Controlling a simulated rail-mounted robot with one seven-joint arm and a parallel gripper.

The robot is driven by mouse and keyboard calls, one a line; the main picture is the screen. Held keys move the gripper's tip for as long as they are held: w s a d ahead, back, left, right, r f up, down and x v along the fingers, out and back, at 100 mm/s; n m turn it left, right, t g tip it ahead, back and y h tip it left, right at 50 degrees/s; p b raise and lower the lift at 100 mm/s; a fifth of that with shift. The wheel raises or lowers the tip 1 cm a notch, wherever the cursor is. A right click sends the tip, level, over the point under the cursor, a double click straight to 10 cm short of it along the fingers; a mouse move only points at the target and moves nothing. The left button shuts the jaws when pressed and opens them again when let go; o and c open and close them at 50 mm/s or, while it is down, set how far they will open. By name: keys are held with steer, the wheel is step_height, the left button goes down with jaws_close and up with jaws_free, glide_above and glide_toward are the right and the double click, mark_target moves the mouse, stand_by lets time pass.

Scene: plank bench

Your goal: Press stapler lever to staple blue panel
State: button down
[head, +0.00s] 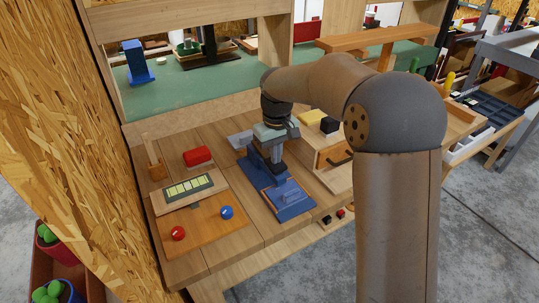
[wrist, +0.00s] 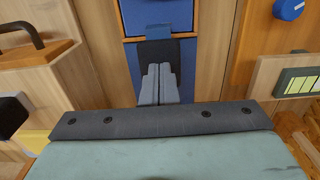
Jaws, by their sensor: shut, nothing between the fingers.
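The blue panel (head: 300,208) lies on the plank bench at its middle, with a wooden edge around part of it. A raised blue block (head: 287,190), perhaps part of the stapler, stands on its near part. My gripper (head: 277,172) points down over the panel's middle, just behind this block. In the wrist view the two grey fingers (wrist: 158,78) are together and empty, in front of a dark piece (wrist: 158,50) on the blue panel (wrist: 187,60). Whether the fingertips touch it I cannot tell. My gripper hides much of the stapler, and its lever is not clear.
Left is a wooden board with a red knob (head: 178,233), a blue knob (head: 226,212) and a pale-celled panel (head: 190,187). A red block (head: 198,156) lies behind it. Right is a wooden drawer box (head: 330,160) with a dark handle, a yellow block and a black block.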

step_height(320, 180, up, 8)
steer(key=p, duration=0.6)
stand_by(0.4)
steer(key=s+d+r+m, duration=0.2)
steer(key=s+d+m, duration=0.1)
steer(key=s+d, duration=0.9)
steer(key=s+d+f+m, duration=0.1)
steer(key=s+d+f, duration=0.1)
steer(key=s, duration=0.7)
steer(key=s+d+f+m, duration=0.1)
steer(key=s+f+m, duration=0.1)
steer(key=s, duration=0.7)
steer(key=shift+s+d+t, duration=0.15)
steer(key=shift+d+t, duration=0.15)
steer(key=shift+d, duration=0.1)
